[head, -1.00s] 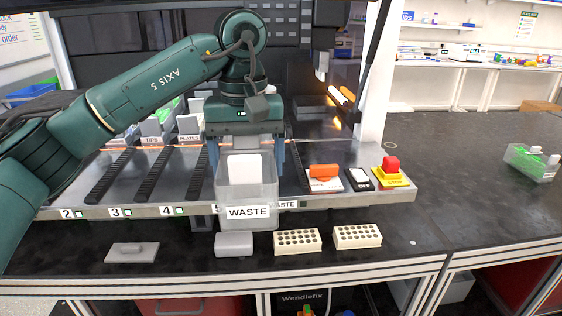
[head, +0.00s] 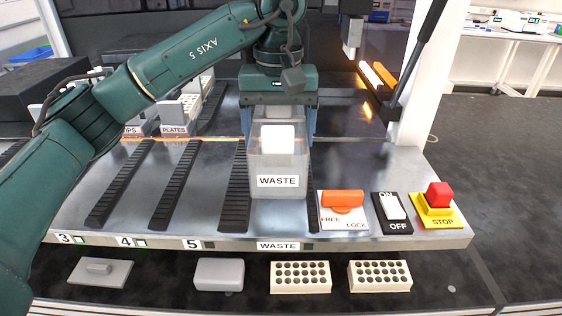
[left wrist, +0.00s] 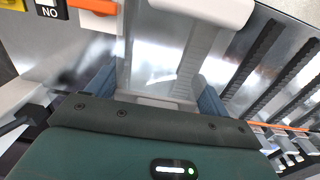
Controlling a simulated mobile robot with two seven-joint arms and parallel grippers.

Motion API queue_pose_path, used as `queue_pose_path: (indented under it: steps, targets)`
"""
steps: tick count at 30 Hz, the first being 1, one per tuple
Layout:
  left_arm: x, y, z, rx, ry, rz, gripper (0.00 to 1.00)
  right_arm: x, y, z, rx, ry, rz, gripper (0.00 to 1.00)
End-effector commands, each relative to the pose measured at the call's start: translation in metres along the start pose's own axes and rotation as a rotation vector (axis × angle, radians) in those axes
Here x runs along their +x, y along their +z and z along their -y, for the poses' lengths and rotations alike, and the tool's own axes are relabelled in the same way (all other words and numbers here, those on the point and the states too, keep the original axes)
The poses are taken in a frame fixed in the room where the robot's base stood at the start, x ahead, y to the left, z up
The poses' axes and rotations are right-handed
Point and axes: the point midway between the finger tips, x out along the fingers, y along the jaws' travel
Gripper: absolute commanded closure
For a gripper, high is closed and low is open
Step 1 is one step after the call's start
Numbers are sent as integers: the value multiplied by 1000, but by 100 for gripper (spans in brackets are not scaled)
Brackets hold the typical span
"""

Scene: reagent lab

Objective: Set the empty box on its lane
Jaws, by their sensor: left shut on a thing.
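The clear waste box (head: 262,160) has a WASTE label on its front and a white block or tab at its top. My left gripper (head: 281,122) is shut on it from behind and above, with a blue finger at each side. The box is upright over the lane marked WASTE (head: 278,245), between two black rails. I cannot tell whether its base touches the deck. In the left wrist view the box (left wrist: 150,60) shows between the blue fingers (left wrist: 158,95). My right gripper is not in view.
Right of the lane are an orange FREE/LOCK switch (head: 342,200), an ON/OFF switch (head: 393,208) and a red stop button (head: 439,196). A grey lidded block (head: 219,273) and two cream racks (head: 301,277) lie in front of the deck. Lanes to the left have black rails (head: 178,185).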

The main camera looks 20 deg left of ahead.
Motion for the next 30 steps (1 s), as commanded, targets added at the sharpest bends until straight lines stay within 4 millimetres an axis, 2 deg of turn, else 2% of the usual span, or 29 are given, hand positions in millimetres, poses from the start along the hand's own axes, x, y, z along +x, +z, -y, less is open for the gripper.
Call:
queue_pose_path:
  steps: [1,8,15,25,26,30]
  targets:
    - [9,1,0,1,1,3,47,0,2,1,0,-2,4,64]
    - [26,0,0,-1,1,0,47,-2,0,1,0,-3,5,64]
    - [56,0,0,-2,1,0,47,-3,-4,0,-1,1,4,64]
    - [61,0,0,-1,2,-2,47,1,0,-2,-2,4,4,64]
    - [60,0,0,-1,1,-2,19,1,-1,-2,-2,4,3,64]
    - [59,0,0,-1,1,-1,7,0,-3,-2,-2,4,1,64]
